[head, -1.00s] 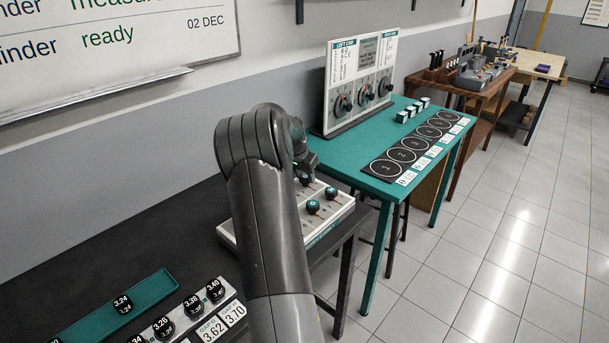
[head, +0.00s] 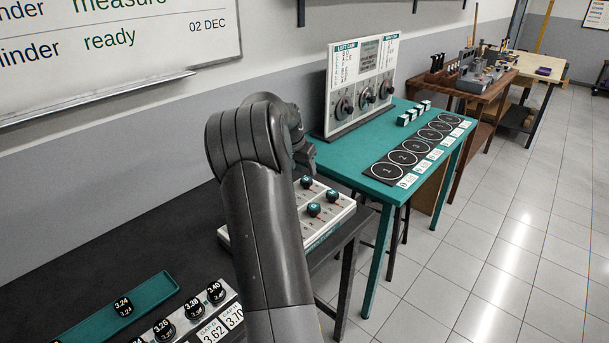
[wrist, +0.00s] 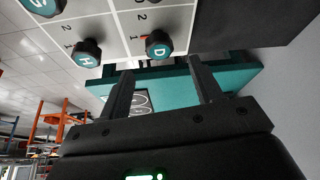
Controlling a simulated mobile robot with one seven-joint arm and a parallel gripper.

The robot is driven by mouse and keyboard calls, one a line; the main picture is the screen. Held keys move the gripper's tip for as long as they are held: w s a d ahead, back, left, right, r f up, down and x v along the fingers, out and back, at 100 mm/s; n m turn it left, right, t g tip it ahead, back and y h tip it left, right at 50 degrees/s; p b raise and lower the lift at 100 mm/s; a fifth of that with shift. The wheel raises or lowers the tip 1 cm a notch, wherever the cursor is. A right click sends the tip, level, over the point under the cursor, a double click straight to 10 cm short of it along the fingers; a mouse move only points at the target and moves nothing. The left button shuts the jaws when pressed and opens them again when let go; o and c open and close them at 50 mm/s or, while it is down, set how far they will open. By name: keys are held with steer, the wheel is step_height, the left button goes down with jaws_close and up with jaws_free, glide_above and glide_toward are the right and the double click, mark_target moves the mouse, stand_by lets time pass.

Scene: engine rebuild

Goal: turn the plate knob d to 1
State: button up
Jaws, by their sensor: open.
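The plate knob D (wrist: 158,44) is a dark round knob with a teal cap on a white panel (wrist: 118,22). In the wrist view it sits just beyond my fingertips, near the middle of the gap. An orange mark shows at its left side, near printed digits; its exact setting is hard to read. My gripper (wrist: 160,70) is open, with a finger on each side of the gap and nothing between them.
Knobs H (wrist: 86,52) and G (wrist: 42,6) are close beside D on the panel. The panel stands on a dark table (head: 150,240). A teal table (head: 345,160) with an upright dial board (head: 335,110) stands beyond it. Open floor lies to the right.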

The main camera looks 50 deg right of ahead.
steer(key=shift+v, duration=2.35)
steer(key=s+a+r+n+t+y, duration=0.1)
steer(key=s+a+r+n, duration=0.15)
steer(key=a, duration=0.75)
steer(key=s+a+r+n+t+y, duration=0.1)
steer(key=s+a+r+n, duration=0.2)
steer(key=a, duration=0.7)
steer(key=s+a+r+n+t+y, duration=0.15)
steer(key=a+r, duration=0.25)
steer(key=a, duration=0.7)
steer(key=s+a+f+n, duration=0.1)
steer(key=s+a+n, duration=0.3)
steer(key=s+a, duration=0.4)
steer(key=s+a+f+n+t, duration=0.1)
steer(key=s+a+n, duration=0.3)
steer(key=s+a, duration=0.4)
steer(key=shift+s+a+f+n+y, duration=0.3)
steer(key=shift+a+f+n+y, duration=0.15)
steer(key=shift+a+f, duration=0.4)
